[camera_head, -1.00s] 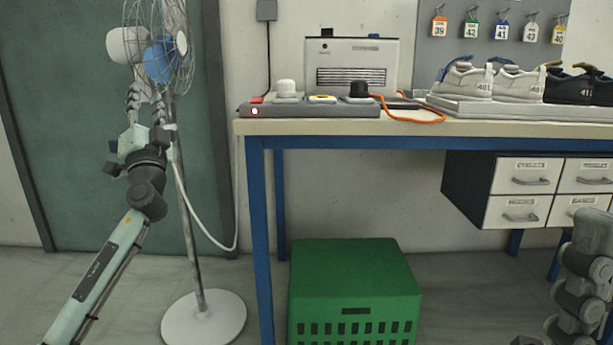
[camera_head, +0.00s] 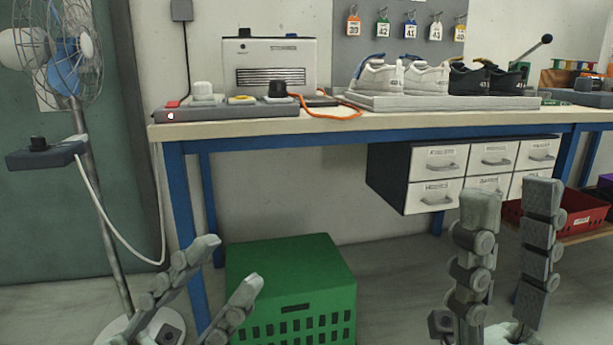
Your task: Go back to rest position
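My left gripper (camera_head: 227,262) is low at the left in the head view, in front of the fan stand and the green crate. Its two fingers are spread apart with nothing between them. My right gripper (camera_head: 510,200) is at the lower right, pointing up in front of the drawer unit. Its fingers are well apart and empty. Both grippers are below the tabletop level in the picture. The arms behind them are mostly out of frame.
A workbench (camera_head: 400,122) carries a grey box (camera_head: 269,62), a control strip (camera_head: 225,113) and a tray (camera_head: 430,103) of shoes. A standing fan (camera_head: 68,50) is at left, a green crate (camera_head: 290,285) under the bench, drawers (camera_head: 452,165) beneath the top, and a red bin (camera_head: 575,218) at right.

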